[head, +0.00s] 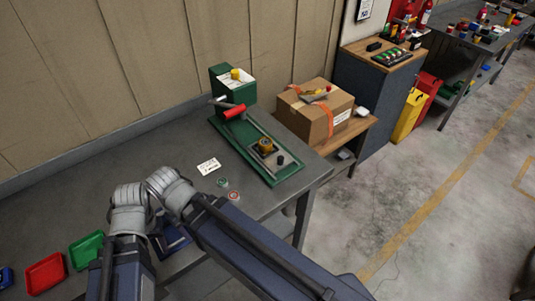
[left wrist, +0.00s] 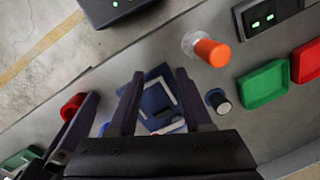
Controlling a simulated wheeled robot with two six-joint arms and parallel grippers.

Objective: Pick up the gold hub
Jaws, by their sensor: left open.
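A gold, round part (head: 266,145), which looks like the gold hub, sits on the green fixture base (head: 287,181) near the right end of the bench. My left gripper (left wrist: 160,75) is open and empty in the left wrist view, above a blue flat object (left wrist: 158,103) on the bench. In the head view my forearms and grey wrists hide most of both grippers. They are left of and nearer than the gold part, well apart from it. Dark parts at the left of the left wrist view may be my right gripper; its jaws are unclear.
A green press with a red handle (head: 234,111) rises behind the gold part. Two small round pieces (head: 233,195) and a white card (head: 208,166) lie on the bench. Red (head: 45,272) and green (head: 86,248) trays are at left. A cardboard box (head: 313,115) stands beyond.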

